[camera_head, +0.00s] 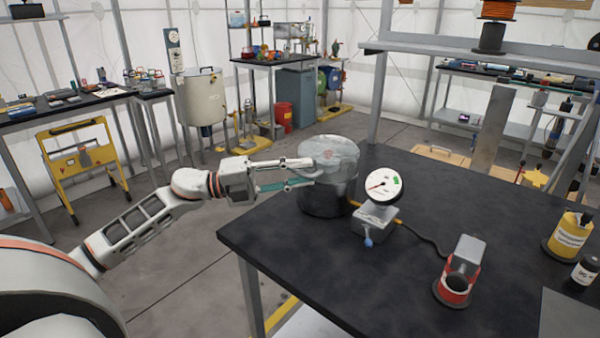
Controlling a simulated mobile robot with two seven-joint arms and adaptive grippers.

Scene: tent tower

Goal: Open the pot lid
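A dark pot (328,196) stands at the far left corner of the black table. A see-through, glass-like lid (330,148) is at its top, with a small pinkish patch near its middle. I cannot tell whether the lid rests fully on the rim or is raised. My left gripper (316,172) reaches in from the left at the lid's near left edge. One finger is above the other, with a gap between them further back. The fingertips blend with the lid and pot, so their grip is unclear. My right gripper is not in view.
Right of the pot, a white dial gauge (383,186) stands on a grey box with a cable.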

